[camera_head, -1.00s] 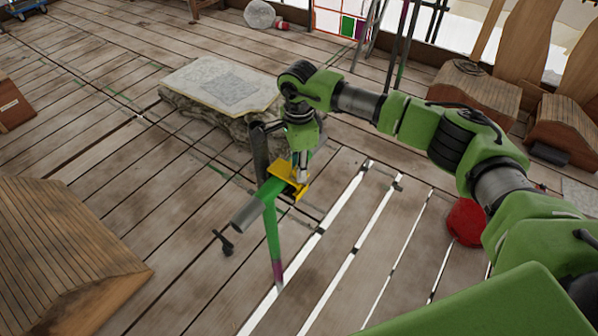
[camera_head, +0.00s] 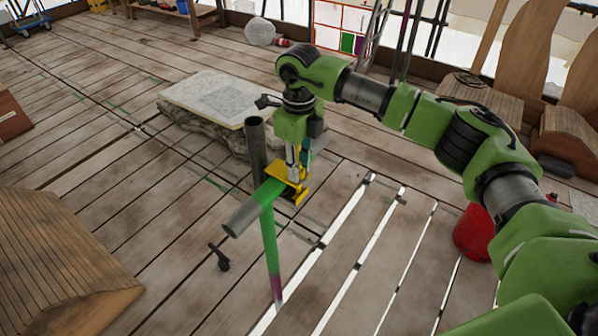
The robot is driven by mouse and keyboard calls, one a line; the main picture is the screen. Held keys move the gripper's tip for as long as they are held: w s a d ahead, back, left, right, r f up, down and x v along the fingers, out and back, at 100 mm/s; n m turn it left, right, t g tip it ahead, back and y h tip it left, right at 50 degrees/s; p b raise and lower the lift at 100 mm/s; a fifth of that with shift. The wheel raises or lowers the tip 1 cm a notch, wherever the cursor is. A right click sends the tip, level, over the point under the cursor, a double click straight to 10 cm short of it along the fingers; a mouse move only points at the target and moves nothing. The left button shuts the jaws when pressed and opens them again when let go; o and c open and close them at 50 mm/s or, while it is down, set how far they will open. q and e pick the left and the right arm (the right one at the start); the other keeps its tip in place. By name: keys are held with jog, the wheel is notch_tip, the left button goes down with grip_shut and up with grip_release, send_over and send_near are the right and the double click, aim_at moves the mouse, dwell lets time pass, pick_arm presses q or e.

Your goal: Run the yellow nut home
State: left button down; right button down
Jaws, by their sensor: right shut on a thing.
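The yellow nut and yellow clamp parts (camera_head: 285,173) sit where a green-and-grey cross tube (camera_head: 245,213) meets a green upright with a purple foot (camera_head: 270,250). I cannot clearly separate the nut from the clamp at this size. My right gripper (camera_head: 294,170) points down at the yellow parts from above and is shut on the nut; its fingertips partly hide it. A dark grey upright tube (camera_head: 257,150) stands just left of the gripper. My left gripper is not in view.
A stone block with a pale slab top (camera_head: 215,95) lies behind the tubes. A small dark fitting (camera_head: 219,258) lies on the planks. A red container (camera_head: 473,235) stands near my right arm. A curved wooden piece (camera_head: 60,255) is at lower left. Slots run between the right planks.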

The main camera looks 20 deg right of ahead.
jog(key=shift+w+m+b, duration=0.1)
jog(key=shift+m+b, duration=0.8)
jog(key=shift+m, duration=1.2)
jog(key=shift+r, duration=0.1)
jog(key=c, duration=1.8)
grip_release()
notch_tip(320, 180, up, 12)
jog(key=shift+f, duration=0.1)
